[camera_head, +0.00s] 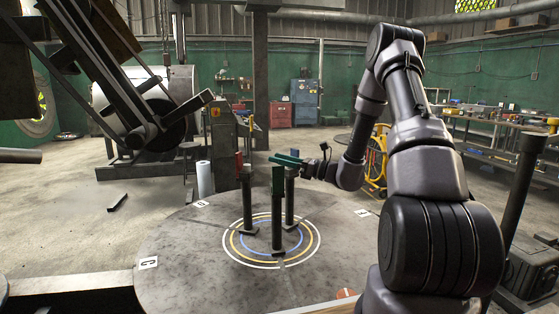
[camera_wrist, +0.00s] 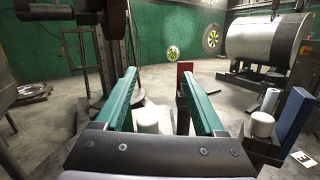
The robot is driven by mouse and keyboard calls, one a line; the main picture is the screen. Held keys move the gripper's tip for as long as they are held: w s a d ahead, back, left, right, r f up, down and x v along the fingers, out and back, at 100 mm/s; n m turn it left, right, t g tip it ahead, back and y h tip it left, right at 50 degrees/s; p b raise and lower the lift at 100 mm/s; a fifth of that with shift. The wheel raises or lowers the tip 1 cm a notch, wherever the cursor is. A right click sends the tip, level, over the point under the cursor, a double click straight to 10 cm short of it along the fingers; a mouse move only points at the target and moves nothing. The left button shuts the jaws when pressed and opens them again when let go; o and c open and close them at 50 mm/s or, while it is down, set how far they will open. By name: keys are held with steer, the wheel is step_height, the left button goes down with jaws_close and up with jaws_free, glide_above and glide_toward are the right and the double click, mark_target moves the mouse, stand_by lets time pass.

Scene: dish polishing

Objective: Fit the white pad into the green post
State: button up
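The green post (camera_head: 278,207) stands upright on the round table in the head view, nearest to me of three posts. My gripper (camera_head: 279,158) is just above and behind its top, pointing left. In the wrist view my gripper (camera_wrist: 158,80) is open, with two long green fingers apart. A white pad (camera_wrist: 148,120), a short cylinder, shows between the fingers with a gap on each side; its lower part is hidden by my gripper. I cannot tell what it rests on. A second white cylinder (camera_wrist: 262,125) is beside the blue post (camera_wrist: 293,122).
A red post (camera_wrist: 184,90) stands beyond the fingertips. The round table (camera_head: 185,255) bears coloured rings and is bare around the posts. A white roll (camera_head: 205,178) stands at its back left edge. A large machine (camera_head: 150,110) is at the left.

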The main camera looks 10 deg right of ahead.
mark_target(279, 181)
steer(key=s+f+g, duration=0.1)
steer(key=f, duration=0.1)
steer(key=f+n+g+h, duration=0.1)
steer(key=f, duration=0.1)
steer(key=s+a+f+n, duration=0.1)
steer(key=f, duration=0.1)
steer(key=shift+s+f+g+h, duration=0.35)
steer(key=shift+f+g+h, duration=0.05)
steer(key=s+d+r+m+t+y, duration=0.2)
steer(key=s+d+r, duration=0.15)
steer(key=d, duration=0.55)
steer(key=s+a+r+n+g+h, duration=0.3)
steer(key=s+a+r+n+g, duration=0.2)
steer(key=s+n, duration=0.2)
steer(key=s+a+r+n+g+h, duration=0.3)
steer(key=s+a+r+n+g, duration=0.15)
steer(key=s+n, duration=0.2)
steer(key=s+d+r+n+t+h, duration=0.2)
steer(key=s+r+n+t+h, duration=0.1)
steer(key=s+r+n+h, duration=0.1)
steer(key=s+d+r+n+t+h, duration=0.3)
steer(key=s+r+t+h, duration=0.1)
steer(key=s+r, duration=0.3)
steer(key=shift+s+d+r+n+h, duration=0.2)
steer(key=shift+s+d+n+h, duration=0.2)
steer(key=shift+h, duration=0.3)
